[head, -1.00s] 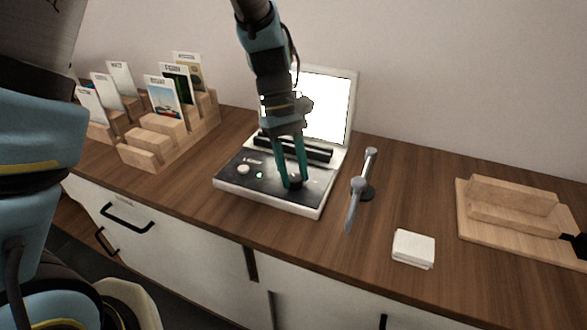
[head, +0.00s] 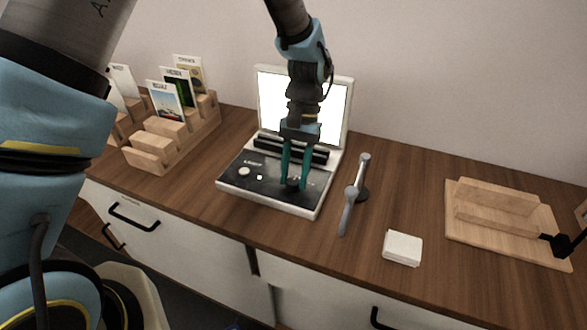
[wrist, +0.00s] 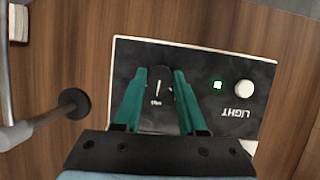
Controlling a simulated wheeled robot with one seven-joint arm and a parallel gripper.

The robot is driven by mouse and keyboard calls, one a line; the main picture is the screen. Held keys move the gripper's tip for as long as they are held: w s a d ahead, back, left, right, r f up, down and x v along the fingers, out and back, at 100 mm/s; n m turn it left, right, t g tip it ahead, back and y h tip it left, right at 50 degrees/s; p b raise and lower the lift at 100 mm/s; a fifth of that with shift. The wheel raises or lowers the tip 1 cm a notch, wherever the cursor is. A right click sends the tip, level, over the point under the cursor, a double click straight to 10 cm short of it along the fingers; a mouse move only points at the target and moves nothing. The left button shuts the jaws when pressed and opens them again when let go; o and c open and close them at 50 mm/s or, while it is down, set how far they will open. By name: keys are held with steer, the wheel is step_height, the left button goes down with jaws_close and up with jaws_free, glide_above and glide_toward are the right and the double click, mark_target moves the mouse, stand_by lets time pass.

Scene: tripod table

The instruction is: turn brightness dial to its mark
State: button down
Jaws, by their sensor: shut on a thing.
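The light box (head: 237,192) stands on the wooden counter, with a dark control panel in front and a bright white screen (head: 330,110) upright at the back. The brightness dial (wrist: 158,87) is a dark round knob with a white pointer line, on the panel's right side in the head view. My gripper (head: 294,184) reaches down from above, its two teal fingers shut on the dial, one on each side. In the wrist view the gripper (wrist: 160,78) straddles the dial. The pointer runs nearly up and down there. I cannot make out the mark.
A white round knob (wrist: 243,89) and a small green-lit square (wrist: 217,85) sit beside the dial near the word LIGHT. A grey metal stand (head: 352,195) is close on the right. White squares (head: 402,248), a wooden holder (head: 500,215) and card racks (head: 165,140) lie further off.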

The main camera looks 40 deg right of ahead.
steer(key=m, duration=0.2)
steer(key=m+t+p, duration=0.1)
steer(key=m, duration=0.1)
steer(key=shift+s+r+m+t+y, duration=0.1)
steer(key=shift+m+t+y, duration=0.2)
steer(key=shift+s+d+m+t, duration=0.1)
steer(key=shift+m+t, duration=0.35)
steer(key=shift+m, duration=0.7)
steer(key=shift+s+m+t, duration=0.1)
steer(key=shift+m+t, duration=0.35)
steer(key=shift+m, duration=0.7)
steer(key=shift+c, duration=2.4)
jaws_free()
steer(key=b+v, duration=0.1)
steer(key=v, duration=0.9)
steer(key=shift+r, duration=0.3)
steer(key=shift+d, duration=0.15)
